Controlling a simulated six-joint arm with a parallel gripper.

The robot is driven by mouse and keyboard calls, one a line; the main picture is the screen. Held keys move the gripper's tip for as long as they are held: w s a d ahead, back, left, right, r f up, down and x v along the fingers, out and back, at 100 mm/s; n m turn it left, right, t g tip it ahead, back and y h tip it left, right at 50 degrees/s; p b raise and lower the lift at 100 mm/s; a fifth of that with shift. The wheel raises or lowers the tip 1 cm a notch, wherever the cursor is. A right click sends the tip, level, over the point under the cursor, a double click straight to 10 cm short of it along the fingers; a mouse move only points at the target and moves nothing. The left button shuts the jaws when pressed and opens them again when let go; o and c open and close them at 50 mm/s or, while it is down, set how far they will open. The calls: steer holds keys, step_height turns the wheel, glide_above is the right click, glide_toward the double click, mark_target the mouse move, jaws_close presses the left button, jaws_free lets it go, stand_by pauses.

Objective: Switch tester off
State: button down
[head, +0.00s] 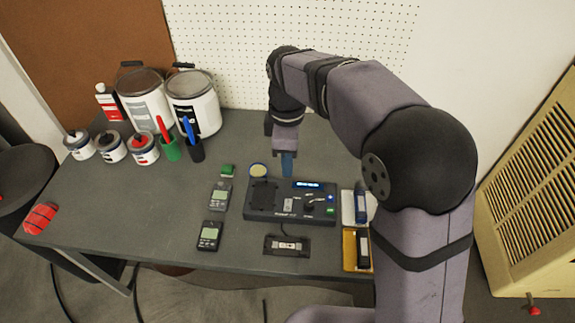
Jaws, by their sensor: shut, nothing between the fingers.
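The tester (270,213) is a dark flat box near the table's front middle. It has a lit blue display (308,184), several small controls and a blue button (330,197) at its right side. The left part of its top has a dark recessed bay. My gripper (287,172) points down just above the back edge of the tester, left of the display. Its fingers are shut with nothing visible between them. I cannot tell whether the fingertips touch the tester. The switch's position is too small to read.
Two handheld meters (209,236) lie left of the tester, and a cassette (286,246) lies in front. A white tray (347,208) and a yellow tray (350,250) stand at right. The table's left is mostly clear.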

mark_target(289, 209)
steer(key=b, duration=0.2)
steer(key=shift+s+f+b, duration=0.1)
steer(key=shift+f+b, duration=0.2)
steer(key=shift+s+d+r+b, duration=0.15)
steer(key=shift+s+r+b, duration=0.1)
steer(key=shift+b, duration=0.5)
step_height(289, 209, down, 14)
steer(key=shift+f, duration=0.1)
stand_by(0.5)
steer(key=shift+s, duration=0.1)
